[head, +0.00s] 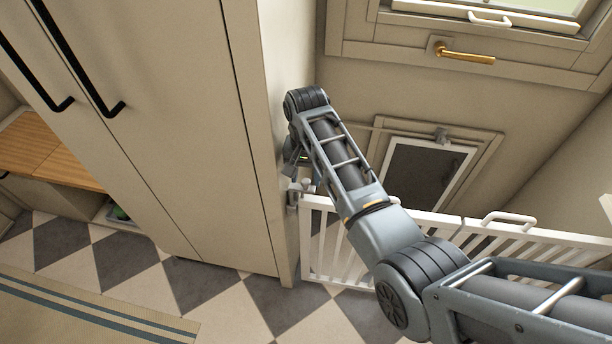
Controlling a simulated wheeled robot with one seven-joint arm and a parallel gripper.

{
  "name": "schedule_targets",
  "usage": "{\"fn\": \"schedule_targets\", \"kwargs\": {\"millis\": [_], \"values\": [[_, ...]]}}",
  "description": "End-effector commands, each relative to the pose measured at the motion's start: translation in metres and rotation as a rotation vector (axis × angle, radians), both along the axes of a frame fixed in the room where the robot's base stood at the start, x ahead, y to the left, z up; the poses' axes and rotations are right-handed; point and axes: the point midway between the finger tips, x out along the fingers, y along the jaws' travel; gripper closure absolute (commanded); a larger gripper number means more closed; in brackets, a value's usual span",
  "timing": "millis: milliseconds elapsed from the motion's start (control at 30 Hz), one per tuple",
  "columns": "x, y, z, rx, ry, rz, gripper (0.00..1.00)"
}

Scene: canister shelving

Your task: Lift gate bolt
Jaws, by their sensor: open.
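A white slatted gate (335,262) stands across the passage, its left end next to the side of a tall cabinet. A small pale metal bolt fitting (296,191) with a light knob sits at the gate's top left corner, by the cabinet edge. My arm reaches over the gate from the lower right and bends down at the wrist. My gripper (297,166) is open, just above the bolt fitting. Its fingers are small and partly hidden by the wrist. I cannot tell whether they touch the bolt or lie around it.
The tall beige cabinet (170,110) with black handles stands close on the left of my gripper. A door with a brass handle (464,52) and a small framed flap (428,172) are behind the gate. The checkered floor in front is clear, with a striped rug (90,310) lower left.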

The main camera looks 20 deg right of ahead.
Motion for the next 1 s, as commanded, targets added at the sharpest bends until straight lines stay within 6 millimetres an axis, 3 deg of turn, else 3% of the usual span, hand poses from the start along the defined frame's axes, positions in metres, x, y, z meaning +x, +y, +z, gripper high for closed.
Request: {"fn": "schedule_targets", "kwargs": {"millis": [200, 400, 1000], "values": [[0.001, 0.0, 0.037, 0.0, -0.005, 0.0, 0.5], [0.001, 0.0, 0.061, 0.0, -0.004, 0.0, 0.5], [0.0, 0.0, 0.068, 0.0, -0.002, 0.0, 0.5]]}}
